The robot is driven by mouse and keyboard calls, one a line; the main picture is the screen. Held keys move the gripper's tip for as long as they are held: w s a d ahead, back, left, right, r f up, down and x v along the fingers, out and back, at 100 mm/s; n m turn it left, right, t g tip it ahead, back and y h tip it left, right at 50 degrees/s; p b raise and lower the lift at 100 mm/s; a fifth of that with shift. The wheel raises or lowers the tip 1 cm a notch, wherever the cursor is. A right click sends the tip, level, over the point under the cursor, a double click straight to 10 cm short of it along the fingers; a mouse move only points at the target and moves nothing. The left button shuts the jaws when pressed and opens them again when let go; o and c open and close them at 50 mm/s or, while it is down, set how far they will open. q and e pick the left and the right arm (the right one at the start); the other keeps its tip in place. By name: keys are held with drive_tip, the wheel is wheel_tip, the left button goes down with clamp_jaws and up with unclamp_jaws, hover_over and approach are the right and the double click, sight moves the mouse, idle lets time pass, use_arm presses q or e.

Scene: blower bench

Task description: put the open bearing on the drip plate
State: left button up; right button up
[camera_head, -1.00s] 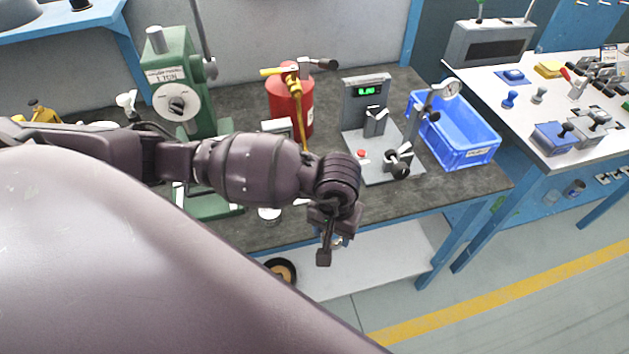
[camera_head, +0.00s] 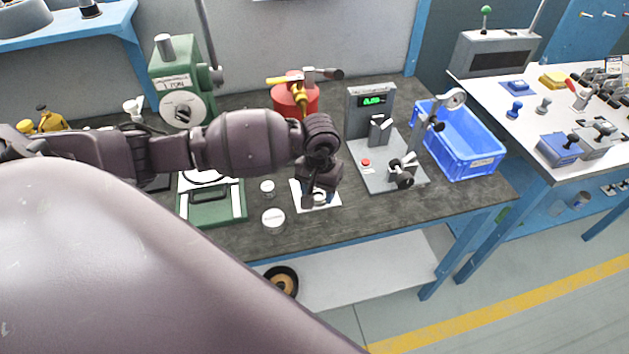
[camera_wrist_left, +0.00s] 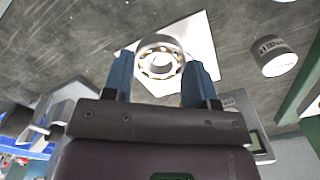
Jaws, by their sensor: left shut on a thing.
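My left gripper (camera_head: 318,197) is over the front part of the bench. It is shut on the open bearing (camera_wrist_left: 160,58), a steel ring with its balls showing, seen between the blue fingertips in the left wrist view. In the head view the gripper mostly hides the bearing. The drip plate, a flat white square (camera_head: 300,188), lies beneath the gripper; it also shows behind the bearing in the left wrist view (camera_wrist_left: 203,38). I cannot tell whether the bearing touches the plate. My right gripper is not in view.
A red can (camera_head: 295,98) stands behind.

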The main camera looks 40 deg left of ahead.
use_arm(q)
drive_tip(key=w+a, duration=0.1)
drive_tip(key=w+a+f, duration=0.1)
drive_tip(key=shift+w+a, duration=0.2)
drive_tip(key=shift+a, duration=0.2)
drive_tip(key=shift+f, duration=0.45)
drive_tip(key=o, duration=0.6)
drive_tip(key=shift+c, duration=0.2)
drive_tip(key=o, duration=0.3)
drive_tip(key=shift+o, duration=0.2)
drive_tip(key=shift+r, duration=0.25)
wheel_tip(320, 180, up, 12)
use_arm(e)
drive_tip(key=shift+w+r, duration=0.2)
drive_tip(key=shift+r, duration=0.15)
